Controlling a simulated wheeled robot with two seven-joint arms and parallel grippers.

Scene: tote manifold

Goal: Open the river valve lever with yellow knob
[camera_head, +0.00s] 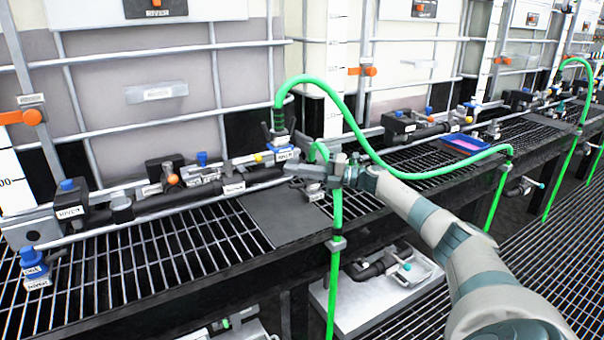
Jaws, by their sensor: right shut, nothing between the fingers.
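A small yellow knob (258,158) shows on the pipe manifold (205,188), between a blue knob and a blue-and-white fitting. Its lever appears as a short pale rod to the left of the knob; how far it is turned is too small to tell. My right gripper (292,169) comes in from the lower right, with its fingers pointing left. It is shut and empty, a little to the right of the yellow knob. I cannot tell whether it touches the manifold. My left gripper is not in view.
A green hose (345,108) arches above and behind my right wrist, and another green length hangs below it. A blue tray (463,144) with a pink item lies on the grating to the right. A blue-capped fitting (34,268) stands at the left. The grating (150,255) in front is mostly clear.

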